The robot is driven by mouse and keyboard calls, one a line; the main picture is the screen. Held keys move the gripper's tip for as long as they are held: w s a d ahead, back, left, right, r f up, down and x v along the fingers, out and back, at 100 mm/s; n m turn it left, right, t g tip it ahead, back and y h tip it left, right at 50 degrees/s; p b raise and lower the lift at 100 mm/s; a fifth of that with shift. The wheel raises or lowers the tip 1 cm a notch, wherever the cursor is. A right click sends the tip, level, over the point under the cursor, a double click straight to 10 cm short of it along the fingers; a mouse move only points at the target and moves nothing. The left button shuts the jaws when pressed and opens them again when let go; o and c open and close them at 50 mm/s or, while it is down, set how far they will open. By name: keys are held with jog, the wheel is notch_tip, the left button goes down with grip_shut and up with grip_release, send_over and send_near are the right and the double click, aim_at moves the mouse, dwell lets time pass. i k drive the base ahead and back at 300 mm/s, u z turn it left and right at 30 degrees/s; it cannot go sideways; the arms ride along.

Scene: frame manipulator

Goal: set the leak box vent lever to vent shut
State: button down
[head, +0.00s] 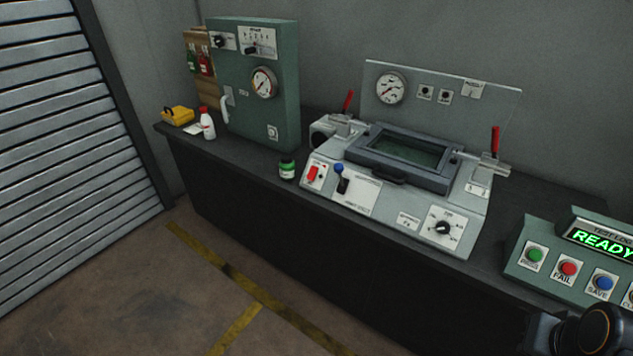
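The leak box (400,185) stands on the dark bench in the middle of the head view, a grey sloped console with a framed window lid (405,148) that is down. On the left of its front panel is a small lever with a blue knob (338,168) and a dark base, probably the vent lever. The blue end points up, toward the back of the panel. Its label is too small to read, so I cannot tell which setting it is at. My gripper is out of view; only a dark part of my arm shows at the bottom right corner.
A red switch (313,173) is left of the lever; a black dial (442,228) sits farther right. Red-handled clamps (348,101) flank the lid. A green jar (287,169) and tall green cabinet (262,110) stand left. A READY button console (570,260) is right. Floor in front is clear.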

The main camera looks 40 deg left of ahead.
aim_at(338, 167)
jog(key=u, duration=0.75)
jog(key=i, duration=0.4)
jog(key=u, duration=0.75)
jog(key=i, duration=0.7)
jog(key=z, duration=0.6)
jog(key=k, duration=0.55)
jog(key=u, duration=0.65)
jog(key=i, duration=0.5)
jog(key=u, duration=0.05)
